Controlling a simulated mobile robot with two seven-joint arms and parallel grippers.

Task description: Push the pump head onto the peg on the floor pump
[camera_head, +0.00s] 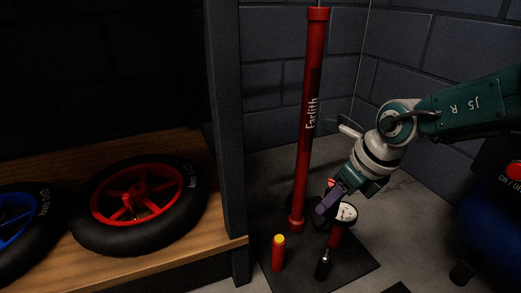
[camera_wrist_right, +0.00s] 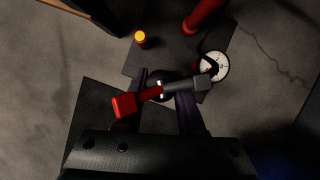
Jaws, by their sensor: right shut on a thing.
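The floor pump (camera_head: 307,140) stands upright, a tall red tube with white lettering. A round white gauge (camera_head: 345,214) sits low beside it; it also shows in the wrist view (camera_wrist_right: 214,66). My right gripper (camera_head: 325,206) is shut on the pump head (camera_wrist_right: 125,104), a bar with a red end and a grey end, above the pump's base. A short red post with a yellow top (camera_head: 279,252) stands left of the gripper. A dark post with a silver part (camera_head: 323,265) stands below the gauge. I cannot tell for sure which post is the peg. The left gripper is out of view.
A wooden shelf (camera_head: 180,250) on the left carries a red-rimmed wheel (camera_head: 92,240) and a blue-rimmed wheel (camera_head: 38,237). Its dark upright (camera_head: 228,130) stands close to the pump. A brick wall is behind. A blue machine (camera_head: 485,235) is at the right.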

